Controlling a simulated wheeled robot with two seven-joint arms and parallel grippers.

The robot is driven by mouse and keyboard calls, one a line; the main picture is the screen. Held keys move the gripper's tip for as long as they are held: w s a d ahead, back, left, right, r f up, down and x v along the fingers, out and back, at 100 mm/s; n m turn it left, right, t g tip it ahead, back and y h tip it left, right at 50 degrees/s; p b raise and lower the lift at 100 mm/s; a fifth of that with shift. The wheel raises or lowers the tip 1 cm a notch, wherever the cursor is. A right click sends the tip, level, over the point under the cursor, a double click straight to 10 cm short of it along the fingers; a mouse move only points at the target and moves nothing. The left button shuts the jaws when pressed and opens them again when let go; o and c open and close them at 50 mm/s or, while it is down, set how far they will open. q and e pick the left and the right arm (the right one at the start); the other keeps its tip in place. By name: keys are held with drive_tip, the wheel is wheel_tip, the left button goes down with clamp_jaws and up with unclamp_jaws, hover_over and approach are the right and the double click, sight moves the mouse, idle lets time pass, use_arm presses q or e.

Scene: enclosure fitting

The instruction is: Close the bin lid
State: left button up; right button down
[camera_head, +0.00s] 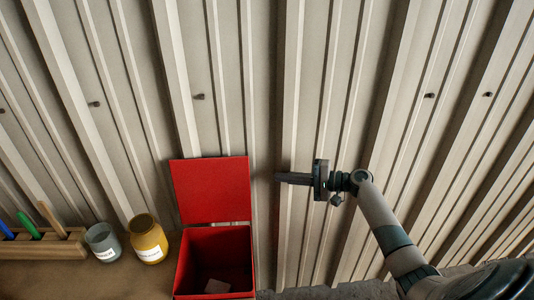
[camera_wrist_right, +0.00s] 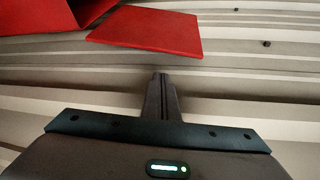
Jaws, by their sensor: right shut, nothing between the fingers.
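A red bin (camera_head: 215,262) stands at the bottom centre of the head view, and a small pale block (camera_head: 217,286) lies inside it. Its red lid (camera_head: 210,190) is open, standing up from the far edge against the corrugated wall. My right gripper (camera_head: 278,178) is shut and empty, to the right of the lid and apart from it, with its fingers pointing left. In the right wrist view the lid (camera_wrist_right: 148,32) lies beyond the shut fingertips (camera_wrist_right: 160,76), and part of the bin (camera_wrist_right: 50,20) shows at the upper left. My left gripper is not in view.
Left of the bin are a yellow jar (camera_head: 148,240) and a grey cup (camera_head: 102,242) on a brown surface (camera_head: 90,277). A wooden rack (camera_head: 45,246) holds several coloured tools at the far left. The corrugated wall (camera_head: 265,80) fills the background. The space right of the bin is clear except for my arm.

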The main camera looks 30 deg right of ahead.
drive_tip(key=y, duration=0.1)
approach(257, 159)
drive_tip(key=s+a+r, duration=0.1)
drive_tip(key=s, duration=0.2)
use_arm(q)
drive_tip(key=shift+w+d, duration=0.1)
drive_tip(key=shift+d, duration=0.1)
use_arm(e)
drive_tip(key=shift+w+a+r+n+y, duration=0.2)
drive_tip(key=shift+w+r+n+y, duration=0.1)
drive_tip(key=shift+r, duration=0.3)
drive_tip(key=p+x, duration=0.4)
drive_tip(key=x, duration=0.4)
drive_tip(key=shift+w+r, duration=0.1)
drive_tip(key=shift+x, duration=0.85)
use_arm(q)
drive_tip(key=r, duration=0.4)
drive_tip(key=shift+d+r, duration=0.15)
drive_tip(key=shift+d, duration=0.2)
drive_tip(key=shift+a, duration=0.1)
